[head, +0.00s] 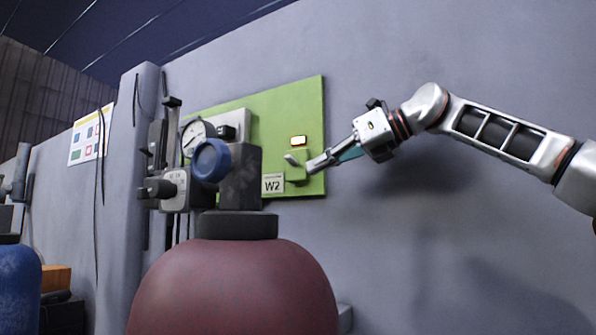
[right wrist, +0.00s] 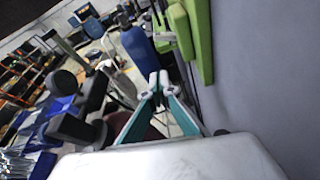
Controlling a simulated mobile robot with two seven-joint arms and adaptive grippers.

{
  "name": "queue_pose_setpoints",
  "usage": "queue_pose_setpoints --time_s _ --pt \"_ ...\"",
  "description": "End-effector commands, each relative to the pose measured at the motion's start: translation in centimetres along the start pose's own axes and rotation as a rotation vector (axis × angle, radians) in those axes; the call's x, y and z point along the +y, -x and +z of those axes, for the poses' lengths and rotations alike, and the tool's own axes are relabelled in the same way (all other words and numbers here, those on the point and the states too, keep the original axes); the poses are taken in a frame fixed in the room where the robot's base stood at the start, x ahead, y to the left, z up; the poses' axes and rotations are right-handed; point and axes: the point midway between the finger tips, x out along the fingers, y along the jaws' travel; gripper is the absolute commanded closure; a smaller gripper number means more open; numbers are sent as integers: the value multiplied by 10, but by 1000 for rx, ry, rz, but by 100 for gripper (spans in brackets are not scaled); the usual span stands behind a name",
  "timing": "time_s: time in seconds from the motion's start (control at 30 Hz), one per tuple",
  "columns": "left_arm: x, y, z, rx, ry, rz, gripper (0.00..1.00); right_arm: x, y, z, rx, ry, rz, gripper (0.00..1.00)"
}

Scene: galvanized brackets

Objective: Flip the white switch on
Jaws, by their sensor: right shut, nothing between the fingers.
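The white switch (head: 291,159) is a small pale lever on a green box, on a green panel (head: 312,110) fixed to the wall. It points out to the left and slightly up in the head view. In the right wrist view a pale lever (right wrist: 164,36) stands out from the green panel (right wrist: 202,45), beyond the fingertips. My right gripper (head: 312,166) is shut and empty, its tips just right of the switch and close to the green box. I cannot tell whether they touch it. It also shows in the right wrist view (right wrist: 159,78). My left gripper is not in view.
A lit amber lamp (head: 298,141) is above the switch, and a "W2" label (head: 272,184) is below left. A dark red cylinder (head: 235,290) with a gauge (head: 197,136) and blue knob (head: 211,160) stands in front, left of the switch. The wall to the right is bare.

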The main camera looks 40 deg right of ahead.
Motion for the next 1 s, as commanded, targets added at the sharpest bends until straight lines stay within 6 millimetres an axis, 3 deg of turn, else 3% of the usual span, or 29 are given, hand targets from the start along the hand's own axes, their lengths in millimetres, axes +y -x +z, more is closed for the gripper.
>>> queue_pose_setpoints --time_s 0.1,0.33,1.0 --pt "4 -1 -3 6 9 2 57 -1 21 0 -1 0 0 100" --pt "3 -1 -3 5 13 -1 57 -3 42 -2 3 0 0 100" --pt "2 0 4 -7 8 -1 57 -3 44 -2 5 0 0 100"
